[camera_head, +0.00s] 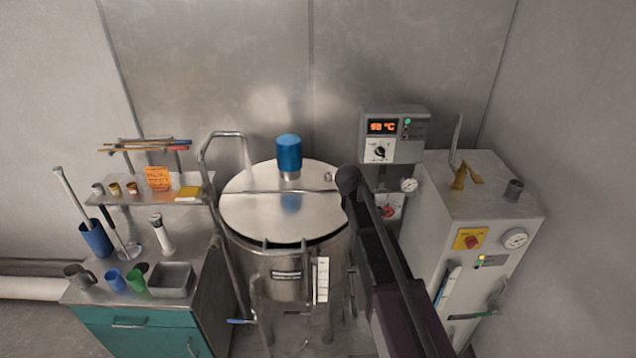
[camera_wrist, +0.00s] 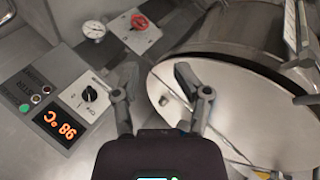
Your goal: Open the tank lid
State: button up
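The steel tank (camera_head: 285,275) stands in the middle of the head view. Its round, shiny tank lid (camera_head: 265,212) carries a blue cylinder (camera_head: 289,155) and a thin bar across the top. A dark gap shows under the lid's front right rim, so it looks slightly raised. In the wrist view the lid (camera_wrist: 255,115) fills the right side, with a dark band between it and the tank wall (camera_wrist: 245,28). My gripper (camera_wrist: 157,82) is open, its fingers spread near the lid's edge. The right finger overlaps the lid; contact cannot be told. My arm hides the fingers in the head view.
A control box with a 98 °C display (camera_head: 381,126) is on the wall right of the tank, above a red knob (camera_head: 388,212). A white cabinet (camera_head: 470,205) stands at the right. A teal-fronted bench (camera_head: 135,335) with cups and tools stands at the left.

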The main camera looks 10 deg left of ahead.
jog(key=s+d+f+m+g+y+b, duration=0.2)
jog(key=s+d+f+m+b, duration=0.2)
jog(key=s, duration=0.9)
jog(key=s+d+f+m+g+y+b, duration=0.2)
jog(key=s+d+f+m+b, duration=0.3)
jog(key=s+d+f+b, duration=0.4)
jog(key=s+d+f+g, duration=0.1)
jog(key=s+d+f, duration=0.1)
jog(key=s+f, duration=0.2)
jog(key=shift+s+d+f, duration=0.3)
jog(key=shift+d+f, duration=0.1)
jog(key=shift+f, duration=0.1)
jog(key=shift+s, duration=0.1)
